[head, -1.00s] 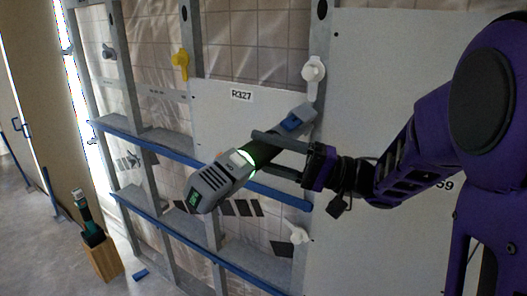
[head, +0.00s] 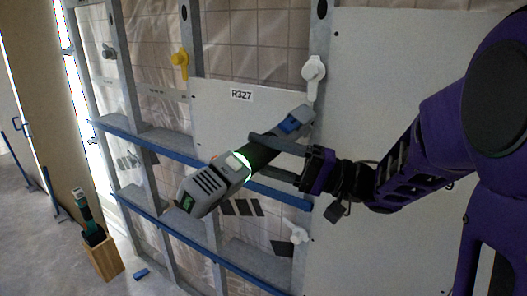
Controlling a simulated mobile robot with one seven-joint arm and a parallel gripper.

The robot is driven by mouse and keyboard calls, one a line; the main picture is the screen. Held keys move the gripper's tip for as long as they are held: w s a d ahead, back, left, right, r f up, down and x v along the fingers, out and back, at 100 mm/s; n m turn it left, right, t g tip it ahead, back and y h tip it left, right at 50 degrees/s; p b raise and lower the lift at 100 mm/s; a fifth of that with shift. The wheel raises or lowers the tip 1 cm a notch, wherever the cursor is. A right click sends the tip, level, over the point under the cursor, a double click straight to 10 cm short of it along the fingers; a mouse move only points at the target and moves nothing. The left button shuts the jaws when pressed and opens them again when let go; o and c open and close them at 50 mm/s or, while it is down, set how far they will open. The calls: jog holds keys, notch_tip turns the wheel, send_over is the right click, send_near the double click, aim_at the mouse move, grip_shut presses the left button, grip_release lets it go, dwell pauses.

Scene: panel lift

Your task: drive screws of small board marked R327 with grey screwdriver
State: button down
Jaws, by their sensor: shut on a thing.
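The small board marked R327 (head: 225,120) is a pale panel against the metal studs, its label near the top. My gripper (head: 262,155) comes in from the right and is shut on the grey screwdriver (head: 215,185), a powered driver with a dark handle and a green glowing ring. The driver is tilted, its grey-blue end up and right near the board's right edge by a stud, its bulky end down and left. The driver and my gripper hide the board's lower right part. I cannot tell whether the driver's tip touches a screw.
A yellow clamp (head: 180,62) and white clamps (head: 313,70) (head: 298,234) sit on the studs. Blue-edged rails (head: 160,140) cross the frame. A large pale panel (head: 400,100) fills the right. A second driver (head: 88,215) stands in a wooden block (head: 103,258) on the floor at left.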

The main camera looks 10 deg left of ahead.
aim_at(262, 165)
jog(key=shift+s+a+r, duration=0.1)
jog(key=shift+s+a, duration=0.25)
jog(key=shift+s, duration=0.4)
jog(key=shift+s+a, duration=0.3)
jog(key=shift+s, duration=0.45)
